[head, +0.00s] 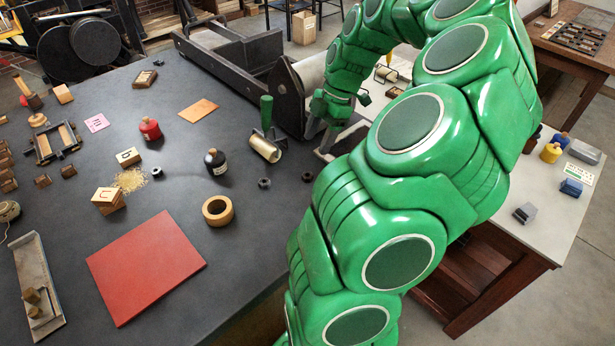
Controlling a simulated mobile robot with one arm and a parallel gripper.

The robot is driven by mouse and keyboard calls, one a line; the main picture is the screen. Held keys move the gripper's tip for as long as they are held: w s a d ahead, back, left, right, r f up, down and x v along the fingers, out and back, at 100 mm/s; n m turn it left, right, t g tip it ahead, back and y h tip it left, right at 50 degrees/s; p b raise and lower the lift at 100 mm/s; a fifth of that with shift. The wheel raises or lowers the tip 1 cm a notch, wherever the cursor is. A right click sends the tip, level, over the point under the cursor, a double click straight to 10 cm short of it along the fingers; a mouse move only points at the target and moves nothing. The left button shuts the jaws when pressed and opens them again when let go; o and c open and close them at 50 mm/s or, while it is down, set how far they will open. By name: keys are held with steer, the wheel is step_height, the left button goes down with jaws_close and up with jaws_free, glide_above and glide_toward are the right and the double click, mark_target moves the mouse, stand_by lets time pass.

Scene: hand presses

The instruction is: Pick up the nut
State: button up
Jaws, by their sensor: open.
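A small dark nut (264,183) lies on the dark worktop, just below the brass roller with the green handle. Which one the task means, I cannot tell. My gripper (328,151) hangs at the end of my green arm, right of and above the nearer nut and apart from it. It is open, and I see nothing between its fingers. My arm hides part of the worktop's right side.
A red board (146,266) lies in front. A dark press (288,95) stands behind my gripper. A side table (540,215) is at right.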

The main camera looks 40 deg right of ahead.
mark_target(308, 175)
steer(key=shift+s+d+f+x, duration=0.1)
steer(key=shift+d+x, duration=0.05)
steer(key=shift+x, duration=1.6)
steer(key=shift+s+d+f+x, duration=0.1)
steer(key=shift+s+d+x, duration=0.1)
steer(key=shift+x, duration=1.5)
steer(key=shift+s+d+f+x, duration=0.1)
steer(key=shift+d+x, duration=0.05)
steer(key=shift+x, duration=1.6)
steer(key=shift+w+r, duration=0.1)
jaws_close()
